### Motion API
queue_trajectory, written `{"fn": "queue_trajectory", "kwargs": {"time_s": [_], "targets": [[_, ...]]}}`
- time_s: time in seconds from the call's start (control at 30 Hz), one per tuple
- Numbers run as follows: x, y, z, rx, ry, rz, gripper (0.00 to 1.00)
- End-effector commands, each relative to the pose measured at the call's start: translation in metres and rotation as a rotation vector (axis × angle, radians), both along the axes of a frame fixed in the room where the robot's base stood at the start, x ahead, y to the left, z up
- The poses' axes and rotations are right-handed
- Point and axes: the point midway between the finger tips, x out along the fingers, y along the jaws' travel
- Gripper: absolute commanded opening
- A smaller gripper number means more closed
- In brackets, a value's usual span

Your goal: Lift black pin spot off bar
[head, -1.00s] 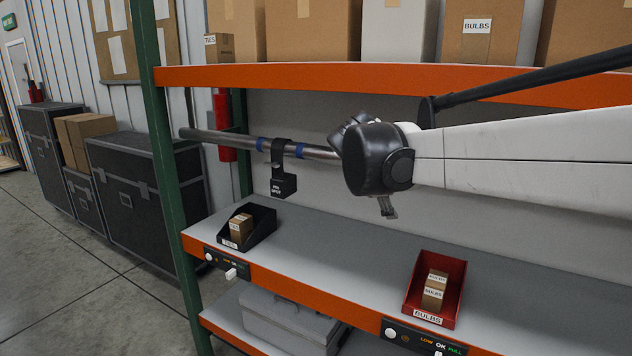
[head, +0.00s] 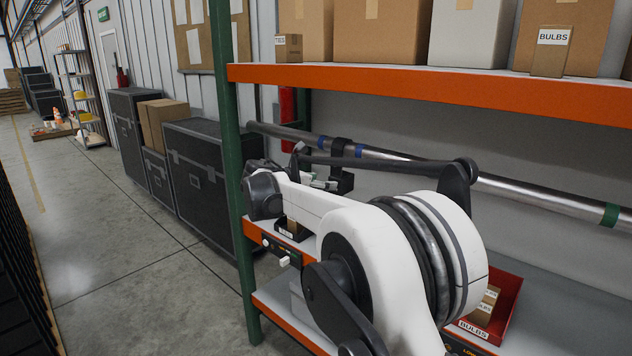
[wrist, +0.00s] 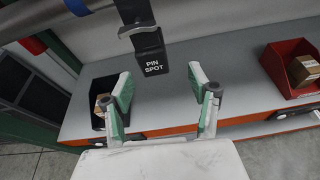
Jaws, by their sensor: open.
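The black pin spot (wrist: 152,61) hangs from the bar by a black hook clamp in the wrist view, its "PIN SPOT" label facing me. In the head view the pin spot (head: 341,180) is partly hidden behind my arm. The bar (head: 545,196) is a grey metal pipe under the orange upper shelf edge, with blue bands near the clamp. My gripper (wrist: 160,92) is open and empty, its two green-padded fingers apart. In the wrist view the pin spot shows beyond the fingertips, between them in the picture and not held. In the head view my gripper (head: 322,183) is small and partly hidden.
Below the bar is a grey shelf (wrist: 215,85) with a black bin (wrist: 97,85) at left and a red BULBS bin (wrist: 285,70) at right. A green upright (head: 228,120) stands at the left end. Cartons sit above. Open floor lies left.

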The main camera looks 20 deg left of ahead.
Motion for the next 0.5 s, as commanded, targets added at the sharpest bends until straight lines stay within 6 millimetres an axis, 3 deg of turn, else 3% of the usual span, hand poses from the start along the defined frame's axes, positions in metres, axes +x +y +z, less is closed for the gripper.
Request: {"fn": "queue_trajectory", "kwargs": {"time_s": [0.17,0.5], "targets": [[-0.002,0.019,-0.005,-0.053,-0.008,0.026,0.56],[0.025,0.010,-0.014,-0.054,-0.008,0.025,0.56]]}}
